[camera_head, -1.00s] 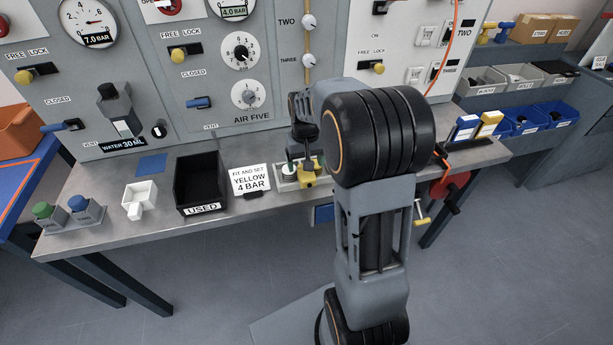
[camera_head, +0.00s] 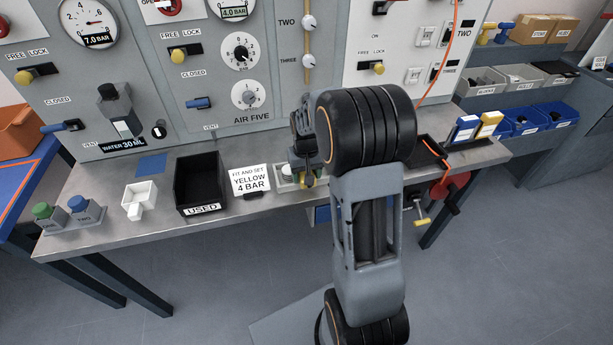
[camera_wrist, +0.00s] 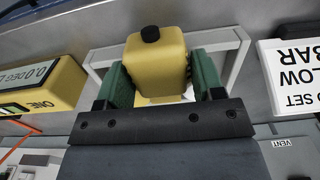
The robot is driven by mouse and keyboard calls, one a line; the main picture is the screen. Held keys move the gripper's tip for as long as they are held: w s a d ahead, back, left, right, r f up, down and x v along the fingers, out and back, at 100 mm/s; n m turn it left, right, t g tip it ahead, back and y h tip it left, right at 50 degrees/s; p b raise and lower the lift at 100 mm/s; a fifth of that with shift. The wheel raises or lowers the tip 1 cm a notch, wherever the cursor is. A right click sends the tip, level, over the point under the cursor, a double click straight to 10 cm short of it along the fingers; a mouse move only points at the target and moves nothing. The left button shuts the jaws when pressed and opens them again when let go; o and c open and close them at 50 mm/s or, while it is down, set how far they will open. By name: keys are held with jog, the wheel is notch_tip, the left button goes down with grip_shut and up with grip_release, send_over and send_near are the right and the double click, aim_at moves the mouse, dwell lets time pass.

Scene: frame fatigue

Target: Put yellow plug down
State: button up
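The yellow plug (camera_wrist: 158,62), a blocky piece with a black knob, sits between the green finger pads of my gripper (camera_wrist: 162,80) in the wrist view. The pads are against its sides, so my gripper appears shut on it. The white tray (camera_wrist: 236,58) lies under and around the plug; whether the plug touches it is hard to tell.
A sign reading "FIT AND SET YELLOW 4 BAR" (camera_head: 249,180) and a black USED bin (camera_head: 201,209) stand left of the tray. A yellow device (camera_head: 489,123) and a dark tray (camera_head: 431,148) are to the right. The gauge panel (camera_head: 220,70) rises behind.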

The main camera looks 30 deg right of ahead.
jog(key=c, duration=0.7)
jog(key=shift+r, duration=0.2)
